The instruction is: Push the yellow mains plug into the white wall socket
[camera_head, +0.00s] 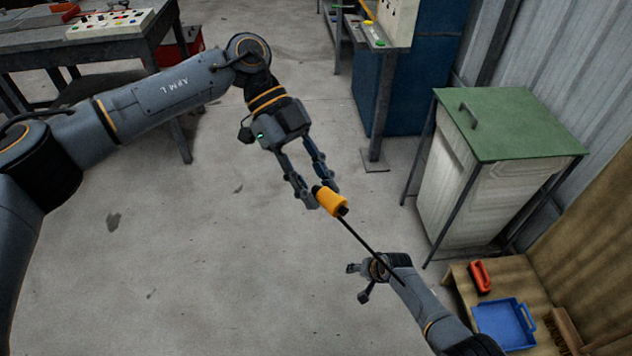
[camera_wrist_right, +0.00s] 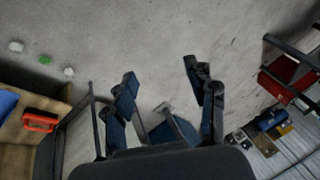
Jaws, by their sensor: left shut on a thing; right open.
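My left gripper (camera_head: 318,195) is shut on the yellow plug (camera_head: 331,201), which sits at its fingertips above the floor. The plug has a dark end, and a thin dark cord or rod (camera_head: 366,243) runs from it down to the right, across my right arm. My right gripper (camera_head: 357,281) is open, lower in the head view and apart from the plug. In the right wrist view its fingers (camera_wrist_right: 160,70) are spread with nothing between them. I cannot make out the white wall socket in either view.
A green-topped cabinet (camera_head: 515,122) stands at the right. Below it, a wooden bench (camera_head: 462,284) holds a blue tray (camera_head: 505,326) and a red-orange object (camera_head: 480,277). A table (camera_head: 35,42) with a button panel (camera_head: 112,24) is at upper left. The middle floor is clear.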

